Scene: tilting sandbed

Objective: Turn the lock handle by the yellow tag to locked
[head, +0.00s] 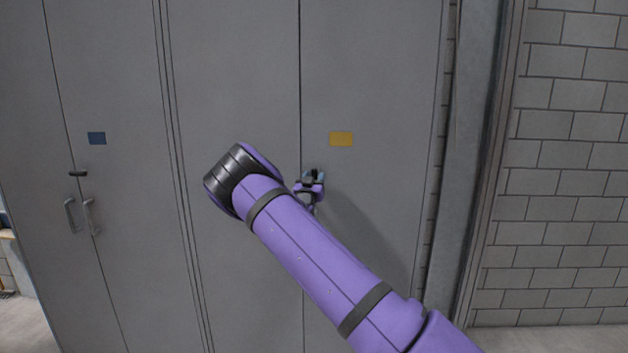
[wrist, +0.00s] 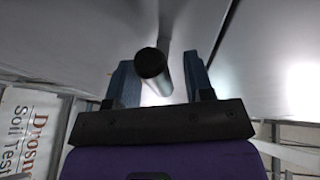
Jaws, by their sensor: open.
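The yellow tag (head: 340,139) is on the right-hand door of the grey cabinet, just right of the door seam. My gripper (head: 314,175) is at the seam below and left of the tag, and my arm covers much of what is there in the head view. In the wrist view my gripper (wrist: 165,82) is open, its two blue fingers apart. The end of a dark round lock handle (wrist: 151,64) shows between the fingers. I cannot tell whether either finger touches it. The handle's angle on the door is hidden in the head view.
Another grey cabinet at the left has a blue tag (head: 97,138), a dark lock handle (head: 78,173) and two pull handles (head: 82,215). A grey post (head: 468,150) and block wall (head: 565,180) stand at the right. A lettered sign (wrist: 30,130) shows in the wrist view.

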